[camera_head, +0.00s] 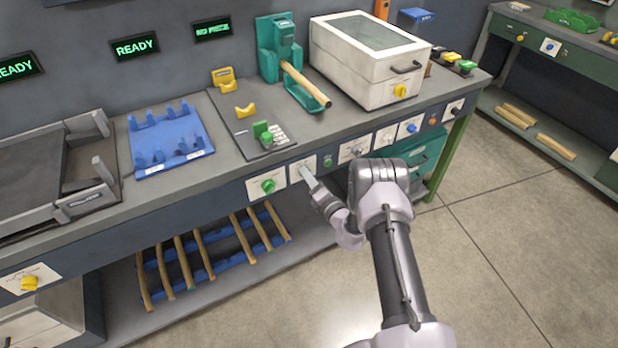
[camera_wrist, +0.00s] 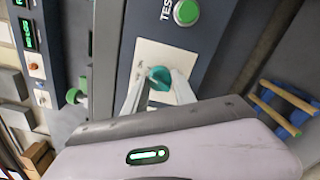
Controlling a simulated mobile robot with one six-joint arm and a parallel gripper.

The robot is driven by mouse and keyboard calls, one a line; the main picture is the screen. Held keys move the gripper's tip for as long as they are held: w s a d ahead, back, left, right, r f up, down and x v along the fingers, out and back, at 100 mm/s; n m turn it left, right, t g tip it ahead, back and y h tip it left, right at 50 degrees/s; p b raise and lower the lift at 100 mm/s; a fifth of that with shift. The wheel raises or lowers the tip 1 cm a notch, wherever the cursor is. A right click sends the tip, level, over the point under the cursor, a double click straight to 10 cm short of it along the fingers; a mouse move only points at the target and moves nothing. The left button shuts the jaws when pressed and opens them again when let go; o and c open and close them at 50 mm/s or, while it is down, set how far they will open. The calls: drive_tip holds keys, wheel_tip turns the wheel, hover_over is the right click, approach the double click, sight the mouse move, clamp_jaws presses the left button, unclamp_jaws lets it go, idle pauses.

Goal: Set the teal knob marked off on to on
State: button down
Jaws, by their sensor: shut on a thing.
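The teal knob (camera_wrist: 160,77) sits on a pale plate on the bench's front panel in the wrist view. My gripper (camera_wrist: 158,84) is shut on the knob, with one pale finger on each side of it. The fingers hide part of the knob and its plate, and I cannot read the off and on marks or tell where the knob points. In the head view my gripper (camera_head: 307,175) reaches the same plate (camera_head: 299,164) on the panel, and the knob is mostly hidden there.
A green button (camera_wrist: 186,12) beside a TEST label is close by. A green knob (camera_head: 268,185) is left of my gripper in the head view, and several other controls line the panel to the right. Below, wood bars lie on a blue rack (camera_head: 240,249). The floor in front is clear.

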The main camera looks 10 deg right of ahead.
idle(0.3)
drive_tip(key=c, duration=1)
unclamp_jaws()
drive_tip(key=p+v, duration=0.5)
drive_tip(key=v, duration=1.2)
drive_tip(key=shift+s, duration=0.2)
drive_tip(key=shift+r, duration=0.15)
